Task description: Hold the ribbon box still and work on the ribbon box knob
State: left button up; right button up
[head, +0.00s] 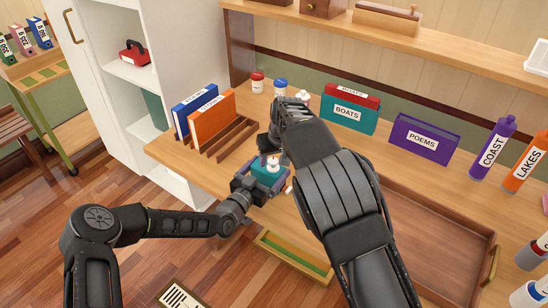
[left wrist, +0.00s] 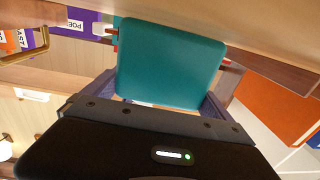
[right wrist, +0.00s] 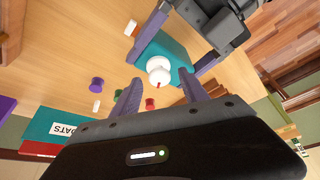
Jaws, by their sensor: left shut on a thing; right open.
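The ribbon box is a teal block (head: 262,170) near the front edge of the wooden table, with a white knob (head: 273,162) on top. My left gripper (head: 261,182) is shut on the box from the front, a finger on each side; the teal face (left wrist: 170,60) fills the gap in the left wrist view. In the right wrist view the box (right wrist: 172,48) and the round white knob (right wrist: 158,68), with a small red mark, lie beyond my right gripper (right wrist: 159,77). That gripper is open over the knob, its tips flanking it in the picture; I cannot tell whether they touch.
A wooden rack (head: 232,138) with an orange book (head: 212,122) and a blue book stands to the left. Small jars (head: 257,82) stand behind. A teal BOATS book (head: 348,114), a purple POEMS book (head: 424,139) and bottles stand to the right. Small loose pieces lie near the box.

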jog(key=shift+c, duration=0.5)
grip_shut()
